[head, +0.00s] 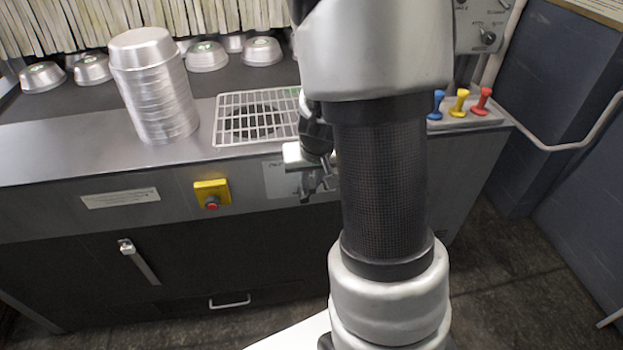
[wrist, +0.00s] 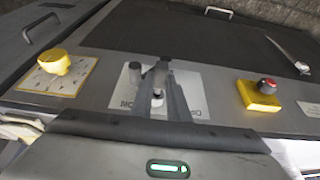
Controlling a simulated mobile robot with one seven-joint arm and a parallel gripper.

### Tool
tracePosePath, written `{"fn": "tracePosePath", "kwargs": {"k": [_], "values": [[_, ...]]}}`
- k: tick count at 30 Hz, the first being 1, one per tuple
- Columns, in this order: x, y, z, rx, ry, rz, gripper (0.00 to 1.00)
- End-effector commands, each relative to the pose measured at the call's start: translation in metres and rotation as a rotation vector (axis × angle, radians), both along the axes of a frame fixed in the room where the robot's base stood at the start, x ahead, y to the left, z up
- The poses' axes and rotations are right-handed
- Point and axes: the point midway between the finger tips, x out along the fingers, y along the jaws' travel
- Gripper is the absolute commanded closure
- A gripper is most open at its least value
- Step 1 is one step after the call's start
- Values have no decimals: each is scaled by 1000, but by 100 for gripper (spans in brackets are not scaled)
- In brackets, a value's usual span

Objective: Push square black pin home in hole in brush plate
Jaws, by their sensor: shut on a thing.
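My gripper (wrist: 160,70) is shut at the pale plate (wrist: 190,88) on the machine's front panel, and its fingertips overlap the plate in the wrist view. A small dark piece, which appears to be the square black pin, is between the fingertips and mostly hidden by them. A dark stubby cylinder shape (wrist: 129,78) shows just left of the fingers. The hole is not visible, and I cannot tell how deep the pin sits. In the head view my gripper (head: 312,186) is in front of the panel, and the plate (head: 279,180) is partly covered by my arm.
A yellow box with a red button (head: 211,194) is on the panel left of my gripper. A tall stack of pans (head: 155,90) and a wire grid (head: 255,115) are on the worktop. Blue, yellow and red knobs (head: 459,103) stand at the right. The floor in front is partly clear.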

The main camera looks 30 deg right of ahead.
Motion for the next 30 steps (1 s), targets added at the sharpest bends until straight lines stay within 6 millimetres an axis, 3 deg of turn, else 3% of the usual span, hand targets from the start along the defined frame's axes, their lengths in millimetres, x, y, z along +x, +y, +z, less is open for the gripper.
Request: {"fn": "tracePosePath", "kwargs": {"k": [30], "values": [[14,-4,0,0,0,1,100]]}}
